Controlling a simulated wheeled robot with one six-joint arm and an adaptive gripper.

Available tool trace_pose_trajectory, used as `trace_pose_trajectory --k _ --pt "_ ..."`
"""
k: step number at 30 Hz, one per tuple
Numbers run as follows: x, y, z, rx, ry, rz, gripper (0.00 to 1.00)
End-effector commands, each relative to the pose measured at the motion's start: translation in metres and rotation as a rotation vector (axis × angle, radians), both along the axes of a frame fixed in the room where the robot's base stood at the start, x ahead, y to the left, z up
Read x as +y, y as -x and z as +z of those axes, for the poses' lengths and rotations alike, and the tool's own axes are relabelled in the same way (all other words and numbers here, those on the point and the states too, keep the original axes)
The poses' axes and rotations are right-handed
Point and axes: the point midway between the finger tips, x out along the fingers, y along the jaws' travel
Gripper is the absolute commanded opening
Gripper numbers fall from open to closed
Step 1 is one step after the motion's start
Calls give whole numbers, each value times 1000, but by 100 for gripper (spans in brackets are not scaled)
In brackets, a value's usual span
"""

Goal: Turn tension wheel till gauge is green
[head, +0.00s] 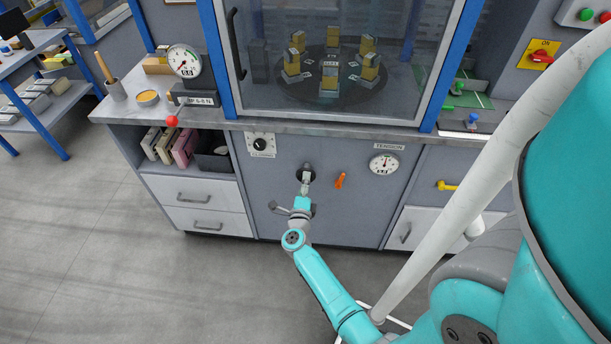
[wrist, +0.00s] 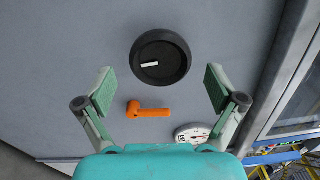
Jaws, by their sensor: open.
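The black tension wheel (head: 308,170) is on the grey cabinet front, partly covered by my gripper (head: 304,187) in the head view. In the wrist view the round black wheel (wrist: 176,74) shows whole, with a white mark on its face. My gripper (wrist: 160,88) is open and empty, its two green-padded fingers spread on either side below the wheel, apart from it. The white gauge (head: 384,164) labelled TENSION is right of the wheel; its needle and any green band are too small to read. Part of the gauge (wrist: 191,132) shows in the wrist view.
An orange lever (head: 340,181) sits between wheel and gauge; it lies close to my fingers in the wrist view (wrist: 150,111). A dark knob (head: 260,144) is at upper left of the panel. A red-balled lever (head: 172,121) juts out left. The floor before the cabinet is clear.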

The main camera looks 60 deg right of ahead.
Motion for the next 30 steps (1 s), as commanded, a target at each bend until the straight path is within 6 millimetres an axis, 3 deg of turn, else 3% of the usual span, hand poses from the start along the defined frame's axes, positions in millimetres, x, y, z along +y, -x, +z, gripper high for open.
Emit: trace_pose_trajectory --k 6,12,30 --pt "39 16 0 0 0 3 94" --pt "57 24 0 -1 -1 0 94" --pt "61 26 0 -1 -1 -1 94"
